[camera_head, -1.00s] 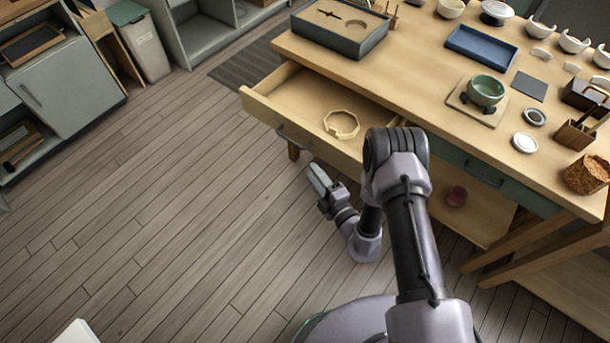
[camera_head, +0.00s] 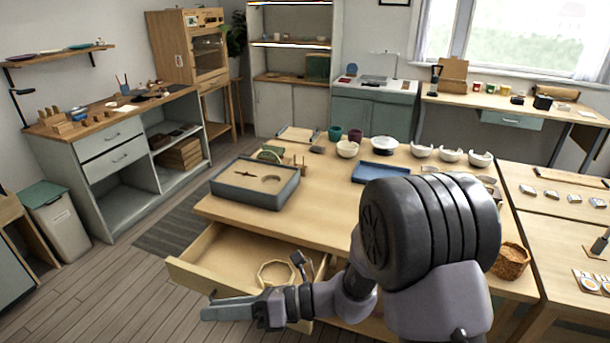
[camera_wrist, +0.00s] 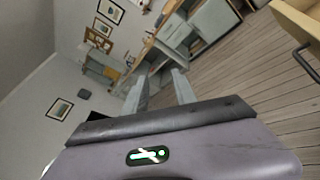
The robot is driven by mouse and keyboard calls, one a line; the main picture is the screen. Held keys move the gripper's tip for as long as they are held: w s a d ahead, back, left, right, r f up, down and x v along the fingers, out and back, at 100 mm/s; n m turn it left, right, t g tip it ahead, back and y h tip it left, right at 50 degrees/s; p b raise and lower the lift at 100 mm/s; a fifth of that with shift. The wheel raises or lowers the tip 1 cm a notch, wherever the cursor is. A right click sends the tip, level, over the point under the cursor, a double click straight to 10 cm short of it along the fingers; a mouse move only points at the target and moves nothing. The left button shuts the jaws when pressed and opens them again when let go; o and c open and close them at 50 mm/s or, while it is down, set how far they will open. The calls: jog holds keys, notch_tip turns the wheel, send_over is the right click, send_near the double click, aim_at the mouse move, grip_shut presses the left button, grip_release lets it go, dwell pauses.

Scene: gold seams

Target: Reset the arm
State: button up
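My arm (camera_head: 430,250) reaches up close to the head camera and hides the right front of the wooden workbench. My gripper (camera_head: 222,309) points left, in front of the open drawer (camera_head: 215,256). In the wrist view my gripper (camera_wrist: 158,84) has its two grey fingers apart, with nothing visible between them. The gripper seems clear of the bench and drawer, though its exact gap to the drawer front cannot be told.
A pale ring (camera_head: 277,273) lies in the drawer. On the bench stand a grey box (camera_head: 254,190), a blue tray (camera_head: 380,172), white bowls and a cork-like pot (camera_head: 510,261). A bin (camera_head: 57,222) stands left.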

jog(key=s+d+r+n+g+h, duration=0.1)
jog(key=s+d+r+n+h, duration=0.5)
jog(key=s+d+n, duration=0.3)
jog(key=s+d+r+n+t+h, duration=0.1)
jog(key=s+d+n+t+h, duration=0.1)
jog(key=d+n, duration=0.4)
jog(key=s+d+r+n+t+h, duration=0.2)
jog(key=d+n+t+h, duration=0.3)
jog(key=d, duration=0.6)
jog(key=shift+d+r+n+t+h, duration=0.2)
jog(key=shift+n+t+h, duration=0.1)
jog(key=shift+n+h, duration=0.4)
